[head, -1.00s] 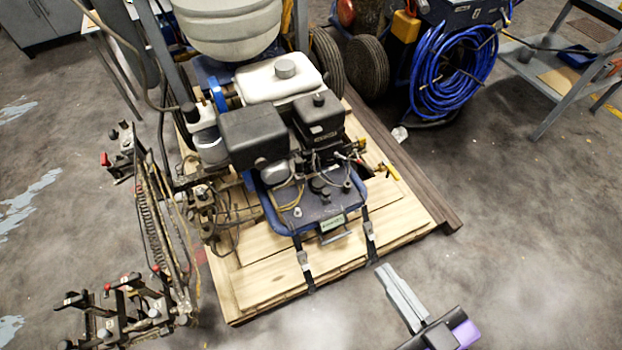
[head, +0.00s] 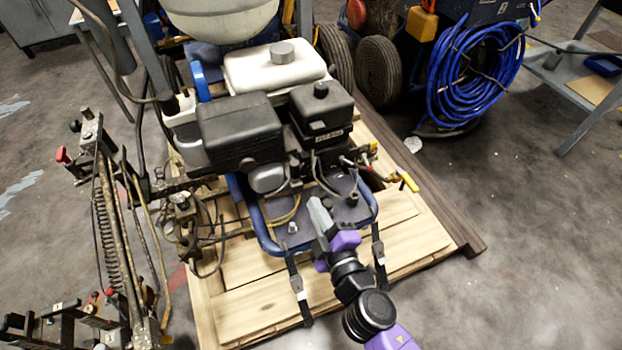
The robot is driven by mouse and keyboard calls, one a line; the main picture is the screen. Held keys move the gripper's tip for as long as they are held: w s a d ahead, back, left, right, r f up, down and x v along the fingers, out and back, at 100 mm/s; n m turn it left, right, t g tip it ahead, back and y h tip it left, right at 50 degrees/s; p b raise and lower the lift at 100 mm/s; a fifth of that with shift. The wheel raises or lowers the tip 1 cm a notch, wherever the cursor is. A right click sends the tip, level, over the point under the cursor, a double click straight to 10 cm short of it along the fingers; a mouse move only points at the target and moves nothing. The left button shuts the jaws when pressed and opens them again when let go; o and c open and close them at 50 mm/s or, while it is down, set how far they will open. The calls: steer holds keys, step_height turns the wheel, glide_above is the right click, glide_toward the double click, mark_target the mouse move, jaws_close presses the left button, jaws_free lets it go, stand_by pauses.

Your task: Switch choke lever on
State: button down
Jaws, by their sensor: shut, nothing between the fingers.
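The line striper's engine (head: 322,118) stands in the middle of the head view, with a black box-shaped cover (head: 240,132) and a white tank (head: 275,68). Small linkages and levers (head: 345,162) sit at its front right side; I cannot tell which of them is the choke lever. My gripper (head: 317,205) is shut and empty. It appears over the blue-framed base plate (head: 270,243), in front of the engine and apart from the levers. It hides part of the plate.
A yellow-handled valve (head: 408,181) sticks out right of the engine. The machine stands on a wooden pallet (head: 400,225) with black straps (head: 299,290). A coiled blue hose (head: 470,75) is at back right. Rods and hoses (head: 125,240) crowd the left. Floor at right is clear.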

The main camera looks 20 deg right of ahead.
steer(key=shift+s+d+f+h, duration=0.1)
steer(key=shift+d+f+h, duration=0.2)
steer(key=shift+d+f, duration=0.3)
glide_toward(313, 166)
steer(key=w+a, duration=0.2)
steer(key=w, duration=0.3)
steer(key=shift+w+a+p, duration=0.25)
steer(key=shift+p, duration=0.1)
